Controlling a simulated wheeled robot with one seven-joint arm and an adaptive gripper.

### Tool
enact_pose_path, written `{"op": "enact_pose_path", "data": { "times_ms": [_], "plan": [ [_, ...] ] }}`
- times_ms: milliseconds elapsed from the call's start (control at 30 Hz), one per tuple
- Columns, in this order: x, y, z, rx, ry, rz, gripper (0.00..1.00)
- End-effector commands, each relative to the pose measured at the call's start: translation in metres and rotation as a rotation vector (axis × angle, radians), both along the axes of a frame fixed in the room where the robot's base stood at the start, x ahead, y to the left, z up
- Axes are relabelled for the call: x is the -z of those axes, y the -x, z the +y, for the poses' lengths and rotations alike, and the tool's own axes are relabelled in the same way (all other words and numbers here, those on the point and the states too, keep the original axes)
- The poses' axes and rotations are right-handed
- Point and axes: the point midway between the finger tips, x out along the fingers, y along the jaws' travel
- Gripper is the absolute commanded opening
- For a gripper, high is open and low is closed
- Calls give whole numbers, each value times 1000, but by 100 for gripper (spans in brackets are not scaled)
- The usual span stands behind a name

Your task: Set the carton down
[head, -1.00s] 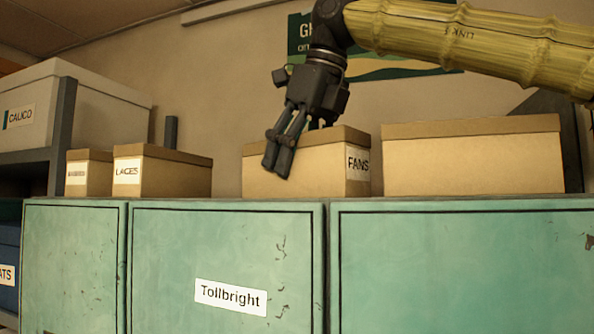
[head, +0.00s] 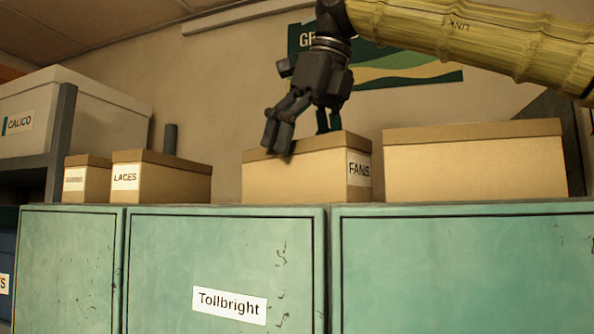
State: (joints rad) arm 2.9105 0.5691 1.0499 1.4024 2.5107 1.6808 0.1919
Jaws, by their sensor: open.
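The tan carton labelled FANS (head: 305,178) stands upright on top of the green lockers (head: 225,255), its lid on, just left of a wider carton. My gripper (head: 302,138) is open and empty at the carton's lid. Its left fingers overlap the upper front of the carton in the picture, and its right finger is at the lid's top edge. I cannot tell whether any finger touches the carton. The carton's underside and back are hidden.
A wide unlabelled carton (head: 475,165) stands to the right. The LACES carton (head: 165,183) and a smaller carton (head: 87,182) stand to the left, with a gap before FANS. A large CALICO box (head: 110,122) sits on a shelf at far left.

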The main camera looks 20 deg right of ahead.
Motion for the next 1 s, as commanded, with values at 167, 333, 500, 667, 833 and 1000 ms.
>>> {"op": "enact_pose_path", "data": {
  "times_ms": [167,333,500,667,833,1000],
  "plan": [
    [-30,11,-6,0,-2,-3,89],
    [-55,19,-12,-1,-2,-2,89],
    [-71,25,-16,-1,-2,-2,89],
    [-76,27,-17,-1,-1,-1,89],
    [-77,27,-17,-1,-1,-1,89],
    [-77,27,-17,-1,-1,-1,89]
  ]
}}
